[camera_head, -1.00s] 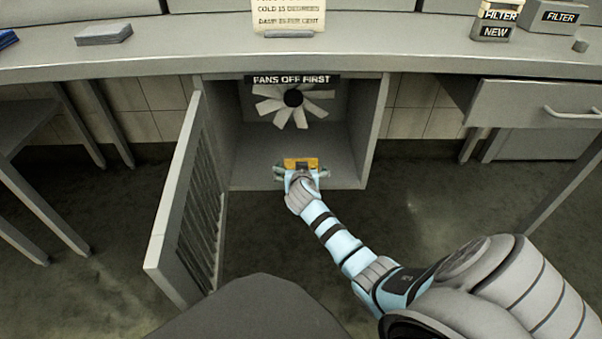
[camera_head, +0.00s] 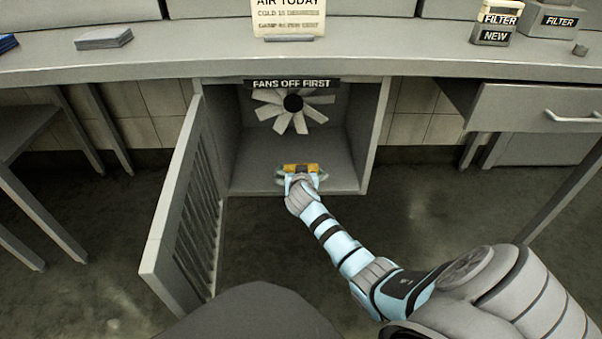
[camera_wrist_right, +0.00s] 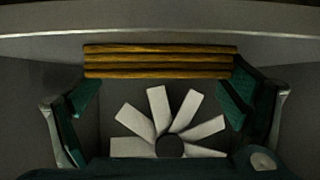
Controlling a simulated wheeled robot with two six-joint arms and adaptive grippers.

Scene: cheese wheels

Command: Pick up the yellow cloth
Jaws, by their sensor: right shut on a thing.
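The yellow cloth (camera_head: 299,168) is a flat folded bundle at the front of the open cabinet's floor area. In the right wrist view the cloth (camera_wrist_right: 158,61) shows as stacked yellow-brown layers spanning between the two green-padded fingers. My right gripper (camera_head: 300,174) reaches into the cabinet opening and is shut on the cloth. Whether the cloth touches the cabinet floor cannot be told. My left gripper is not in view.
The cabinet (camera_head: 376,135) has a fan (camera_head: 293,102) at its back, under a "FANS OFF FIRST" label (camera_head: 292,83). Its slatted door (camera_head: 184,205) stands open at the left. The counter (camera_head: 360,55) overhangs above; a drawer (camera_head: 540,108) is at the right.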

